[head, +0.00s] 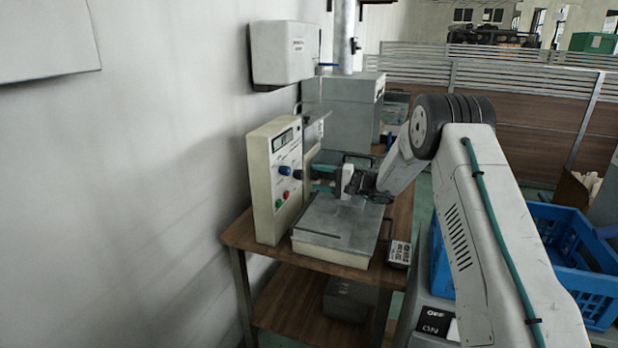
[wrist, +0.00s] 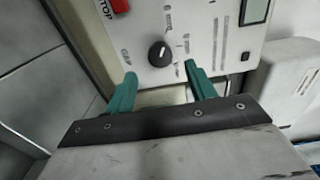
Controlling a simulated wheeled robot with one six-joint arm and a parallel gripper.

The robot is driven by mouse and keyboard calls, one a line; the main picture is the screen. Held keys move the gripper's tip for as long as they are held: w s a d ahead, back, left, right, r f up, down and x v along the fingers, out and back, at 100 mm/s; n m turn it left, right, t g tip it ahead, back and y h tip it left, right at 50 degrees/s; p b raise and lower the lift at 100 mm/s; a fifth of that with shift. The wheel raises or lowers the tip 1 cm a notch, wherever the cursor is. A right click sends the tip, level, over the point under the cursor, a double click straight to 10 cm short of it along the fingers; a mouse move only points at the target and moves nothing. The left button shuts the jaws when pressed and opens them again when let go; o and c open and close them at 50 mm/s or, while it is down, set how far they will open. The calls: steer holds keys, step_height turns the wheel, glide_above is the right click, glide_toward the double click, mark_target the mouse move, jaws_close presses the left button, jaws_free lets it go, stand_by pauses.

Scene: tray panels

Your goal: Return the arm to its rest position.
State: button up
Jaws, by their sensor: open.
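My gripper (head: 319,180) is stretched out to the left over a grey tray (head: 335,218), in front of a cream control panel (head: 262,185). In the wrist view my gripper (wrist: 162,88) shows two teal fingers spread apart with nothing between them. A black knob (wrist: 159,54) with a white mark sits on the panel face beyond the fingertips, apart from them in that picture. In the head view a blue knob (head: 285,170) and a red button (head: 286,195) show on the panel. The gripper hides part of what lies behind it.
The panel and tray stand on a wooden table (head: 240,238) beside the wall. A grey box (head: 342,105) stands behind, and a white wall box (head: 284,53) hangs above. A small labelled block (head: 399,253) lies at the table's right edge. A blue crate (head: 570,240) is at right.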

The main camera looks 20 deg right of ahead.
steer(key=shift+v, duration=0.95)
steer(key=s+a+r+n+g, duration=0.4)
steer(key=s+a+r+g, duration=0.3)
steer(key=s+r, duration=0.45)
steer(key=s+a+r+n+g+h, duration=0.1)
steer(key=s+a+r+h, duration=0.15)
steer(key=s, duration=0.55)
steer(key=s+a+r+n+g+h, duration=0.1)
steer(key=s+a+r+h, duration=0.15)
steer(key=s, duration=0.65)
steer(key=s+d+f+h, duration=0.1)
steer(key=s+d+h, duration=0.2)
steer(key=s, duration=0.7)
steer(key=s+d+f+h, duration=0.1)
steer(key=s+d+h, duration=0.1)
steer(key=s, duration=0.7)
steer(key=s+d+f+n+h, duration=0.1)
steer(key=s+d+h, duration=0.2)
steer(key=s, duration=0.7)
steer(key=shift+s+d+f+h, duration=0.25)
steer(key=shift+s+d+h, duration=0.15)
steer(key=shift+h, duration=0.4)
